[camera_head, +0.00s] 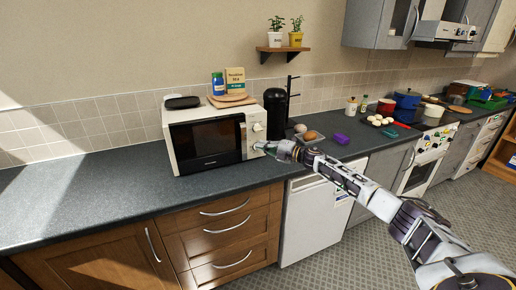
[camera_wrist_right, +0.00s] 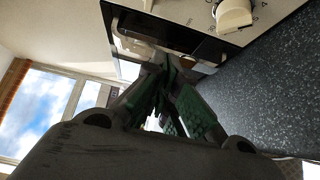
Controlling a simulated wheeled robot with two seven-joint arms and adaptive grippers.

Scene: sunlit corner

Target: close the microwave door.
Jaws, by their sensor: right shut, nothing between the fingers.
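The white microwave (camera_head: 173,124) stands on the dark counter against the tiled wall. Its door (camera_head: 208,143), with a dark window, faces front and looks flush or nearly flush with the body; I cannot tell whether there is a small gap. My right gripper (camera_head: 258,146) is shut and empty at the right front of the microwave, by the control panel and its knob (camera_head: 258,127). In the right wrist view the gripper (camera_wrist_right: 165,68) points at the microwave's dark front, with a pale knob (camera_wrist_right: 233,12) above right. Contact is not clear. My left gripper is out of view.
A board with a blue jar (camera_head: 218,84) and a box (camera_head: 235,80), and a black item (camera_head: 183,102), sit on the microwave. A black coffee maker (camera_head: 276,112) stands close at its right. The counter at left (camera_head: 80,185) is clear.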

